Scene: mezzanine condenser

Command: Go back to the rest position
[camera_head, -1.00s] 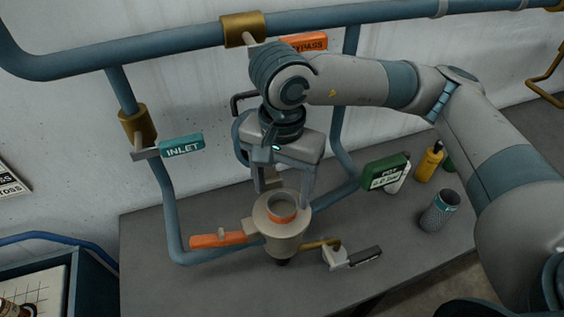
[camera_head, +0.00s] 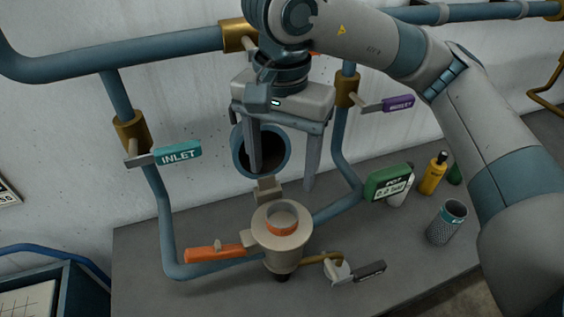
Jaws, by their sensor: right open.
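My right gripper (camera_head: 283,178) hangs fingers-down in the middle of the head view, in front of the pipework. Its two fingers are spread wide with nothing between them. It is above and behind the beige cup-shaped vessel (camera_head: 279,240), which has an orange ring inside its mouth. The gripper looks apart from the vessel. A dark open pipe mouth (camera_head: 262,152) shows behind and between the fingers, partly covered by the left-hand finger. My right arm comes in from the right edge. My left gripper is not in view.
Blue pipes carry a teal INLET handle (camera_head: 178,154), a purple handle (camera_head: 398,103) and an orange handle (camera_head: 216,252). The front bench top (camera_head: 200,294) is clear.

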